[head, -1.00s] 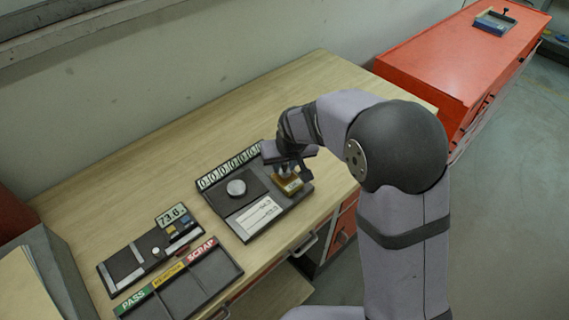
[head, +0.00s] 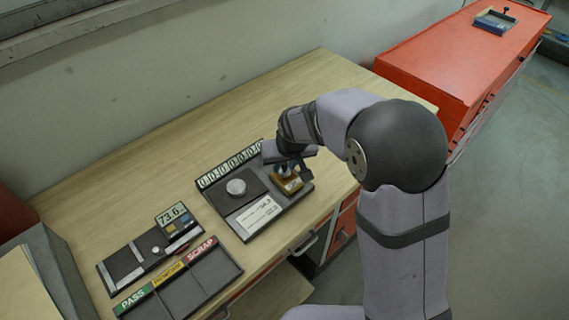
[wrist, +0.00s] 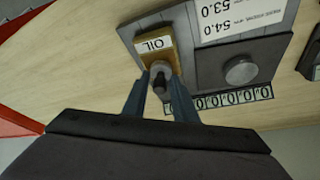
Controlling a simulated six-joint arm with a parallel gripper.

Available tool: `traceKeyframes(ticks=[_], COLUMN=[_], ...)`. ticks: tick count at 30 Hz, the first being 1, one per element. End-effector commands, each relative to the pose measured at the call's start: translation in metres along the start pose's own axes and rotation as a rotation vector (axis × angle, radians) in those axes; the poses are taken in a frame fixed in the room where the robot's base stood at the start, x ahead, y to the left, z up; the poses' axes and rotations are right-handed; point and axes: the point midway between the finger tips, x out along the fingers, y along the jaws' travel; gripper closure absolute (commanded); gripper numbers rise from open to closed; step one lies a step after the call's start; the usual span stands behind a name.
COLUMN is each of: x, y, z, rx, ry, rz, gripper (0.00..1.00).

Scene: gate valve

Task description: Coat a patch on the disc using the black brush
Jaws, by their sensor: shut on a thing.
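The silver disc (head: 236,187) lies on a dark square pad; it also shows in the wrist view (wrist: 240,70), to the right of my gripper. The oil pot (wrist: 157,44), a brown-yellow block labelled OIL, sits at the edge of the same dark board; it shows in the head view too (head: 291,186). The black brush (wrist: 162,78) stands at the pot, seen end-on between my fingers. My gripper (wrist: 160,92) is shut on it, directly over the pot (head: 287,168). The bristles are hidden.
The board has a number row (head: 231,164) and a white card (head: 254,216). A gauge with a 73.6 display (head: 171,213) and a PASS/SCRAP sorting tray (head: 195,282) stand to its left. The wooden bench behind (head: 150,165) is clear.

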Motion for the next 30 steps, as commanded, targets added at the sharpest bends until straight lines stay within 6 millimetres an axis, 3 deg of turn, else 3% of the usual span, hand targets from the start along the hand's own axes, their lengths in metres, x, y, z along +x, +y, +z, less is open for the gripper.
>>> traceKeyframes(ticks=[30], x=[0.0066], y=[0.0], z=[0.0028], rx=[0.0], ry=[0.0], rz=[0.0], gripper=[0.92])
